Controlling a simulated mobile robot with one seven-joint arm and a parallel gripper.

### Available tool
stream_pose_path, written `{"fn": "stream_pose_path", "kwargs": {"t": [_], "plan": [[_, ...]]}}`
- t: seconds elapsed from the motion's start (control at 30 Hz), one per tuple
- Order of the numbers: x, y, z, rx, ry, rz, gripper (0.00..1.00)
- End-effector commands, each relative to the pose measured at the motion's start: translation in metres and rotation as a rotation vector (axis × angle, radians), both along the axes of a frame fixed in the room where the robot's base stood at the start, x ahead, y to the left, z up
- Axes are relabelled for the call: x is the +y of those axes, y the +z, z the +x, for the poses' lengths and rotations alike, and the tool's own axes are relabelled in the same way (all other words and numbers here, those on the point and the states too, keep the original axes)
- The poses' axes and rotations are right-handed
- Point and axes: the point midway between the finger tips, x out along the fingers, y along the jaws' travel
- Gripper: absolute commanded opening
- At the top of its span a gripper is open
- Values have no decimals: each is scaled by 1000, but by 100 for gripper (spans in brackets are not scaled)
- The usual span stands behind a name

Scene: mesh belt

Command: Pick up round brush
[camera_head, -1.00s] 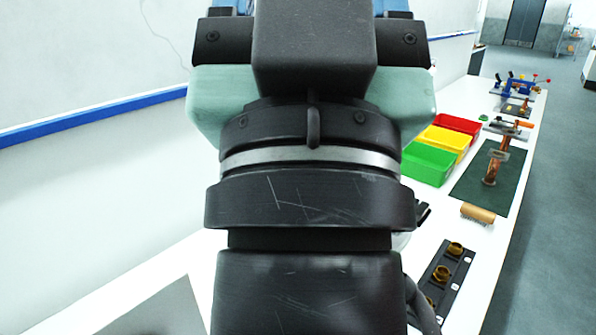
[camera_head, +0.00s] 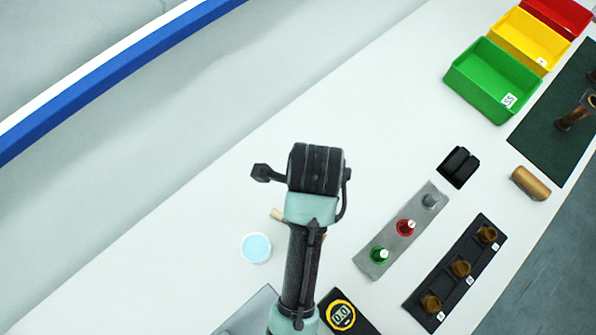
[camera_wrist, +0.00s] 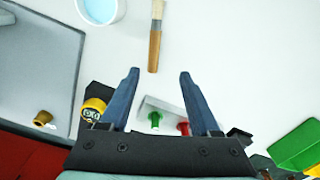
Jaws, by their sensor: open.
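The round brush (camera_wrist: 155,40) lies on the white bench in the wrist view, with a brown wooden handle and pale bristles pointing to the top of the picture. My gripper (camera_wrist: 159,72) is open and empty, its two dark blue fingers spread. The end of the brush handle shows between the fingertips in the picture; I cannot tell the height gap. In the head view only a pale end of the brush (camera_head: 277,214) shows beside my arm, which hides the rest. My fingers are hidden there.
A white cup with light blue content (camera_head: 256,249) stands close to the brush. A grey holder with green and red pieces (camera_head: 405,232), a black rack (camera_head: 455,269) and a yellow gauge (camera_head: 341,314) are nearby. A wooden block (camera_head: 530,183) and green bin (camera_head: 491,81) lie farther right.

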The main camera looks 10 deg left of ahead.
Motion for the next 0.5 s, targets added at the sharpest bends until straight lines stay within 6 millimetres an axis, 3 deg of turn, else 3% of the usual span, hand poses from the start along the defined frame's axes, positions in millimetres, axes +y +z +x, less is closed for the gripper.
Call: {"fn": "stream_pose_path", "kwargs": {"t": [0.3, 0.5], "plan": [[0, -54, -8, 29, -22, -1, 64], [0, -76, -7, 25, -21, -1, 64]]}}
